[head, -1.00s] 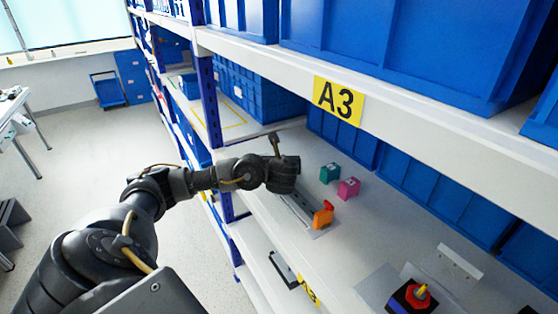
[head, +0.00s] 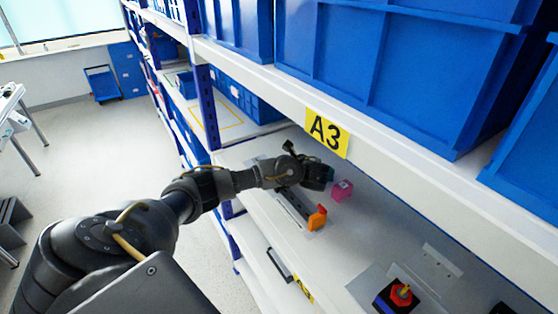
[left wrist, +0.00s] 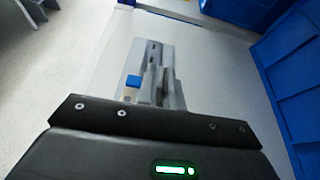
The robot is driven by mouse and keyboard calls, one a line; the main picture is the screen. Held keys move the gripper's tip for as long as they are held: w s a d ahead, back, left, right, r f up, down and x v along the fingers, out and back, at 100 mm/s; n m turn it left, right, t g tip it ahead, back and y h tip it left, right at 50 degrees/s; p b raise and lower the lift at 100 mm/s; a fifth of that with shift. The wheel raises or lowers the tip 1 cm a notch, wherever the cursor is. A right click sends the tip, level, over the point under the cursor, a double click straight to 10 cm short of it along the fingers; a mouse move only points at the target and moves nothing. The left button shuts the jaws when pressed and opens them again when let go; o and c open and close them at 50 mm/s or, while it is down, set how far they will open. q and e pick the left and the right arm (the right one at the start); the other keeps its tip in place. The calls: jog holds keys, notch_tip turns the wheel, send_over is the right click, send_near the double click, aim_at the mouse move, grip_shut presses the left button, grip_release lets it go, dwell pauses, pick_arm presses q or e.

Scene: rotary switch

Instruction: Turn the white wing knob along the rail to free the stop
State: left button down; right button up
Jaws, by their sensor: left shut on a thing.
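My left gripper (head: 318,177) is over the far part of the dark rail (head: 293,208) on the white shelf. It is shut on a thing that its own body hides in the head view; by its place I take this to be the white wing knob. In the left wrist view, the grey fingers (left wrist: 155,86) are close together over a light grey plate (left wrist: 151,50) with dark slots. A small blue patch (left wrist: 133,81) shows beside the fingers. The orange stop (head: 317,217) stands at the rail's near end. My right gripper is not in view.
A pink cube (head: 342,190) sits just right of my left gripper. Blue bins (head: 380,75) and the shelf beam with the A3 label (head: 327,132) are above.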

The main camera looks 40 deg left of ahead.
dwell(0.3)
pick_arm(q)
jog(key=c, duration=1.5)
grip_release()
